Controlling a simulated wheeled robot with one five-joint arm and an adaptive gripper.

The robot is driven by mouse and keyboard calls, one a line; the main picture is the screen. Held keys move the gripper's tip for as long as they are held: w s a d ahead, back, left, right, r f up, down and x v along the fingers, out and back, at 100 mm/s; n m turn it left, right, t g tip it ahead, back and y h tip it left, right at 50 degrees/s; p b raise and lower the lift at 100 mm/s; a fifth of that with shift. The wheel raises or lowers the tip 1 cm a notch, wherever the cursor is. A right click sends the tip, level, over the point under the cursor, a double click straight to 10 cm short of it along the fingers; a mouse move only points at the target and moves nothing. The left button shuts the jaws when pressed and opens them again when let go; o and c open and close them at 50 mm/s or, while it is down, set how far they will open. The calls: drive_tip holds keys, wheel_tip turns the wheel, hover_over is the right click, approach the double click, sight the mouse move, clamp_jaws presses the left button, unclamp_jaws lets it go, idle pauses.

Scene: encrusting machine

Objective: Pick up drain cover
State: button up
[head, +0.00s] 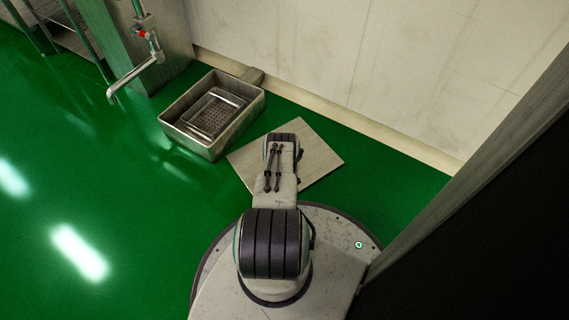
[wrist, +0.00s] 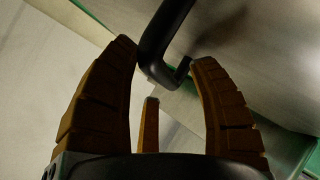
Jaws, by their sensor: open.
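A flat, square, pale metal plate, which looks like the drain cover (head: 318,158), lies on the green floor in the head view, partly hidden by my arm. In the wrist view a black bent handle (wrist: 163,28) reaches in from the top, and its hooked end lies between the tips of my brown fingers. I cannot tell how the handle joins the plate. My gripper (wrist: 167,52) is open around the handle's end, with the left fingertip close beside it. Whether they touch is unclear. In the head view my gripper is hidden behind my arm.
A metal basin (head: 174,127) with a perforated tray (head: 214,113) in it stands left of the plate. A tap (head: 134,78) hangs over the floor at upper left. A pale wall (head: 385,70) runs behind, and a dark panel (head: 490,230) stands close at right. Floor at left is clear.

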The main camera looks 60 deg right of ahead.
drive_tip(key=shift+w+d+f+b, duration=0.15)
drive_tip(key=shift+d+f+b, duration=0.05)
drive_tip(key=shift+d+b, duration=0.1)
drive_tip(key=shift+c, duration=0.4)
clamp_jaws()
drive_tip(key=shift+d+r, duration=0.15)
drive_tip(key=shift+r, duration=0.05)
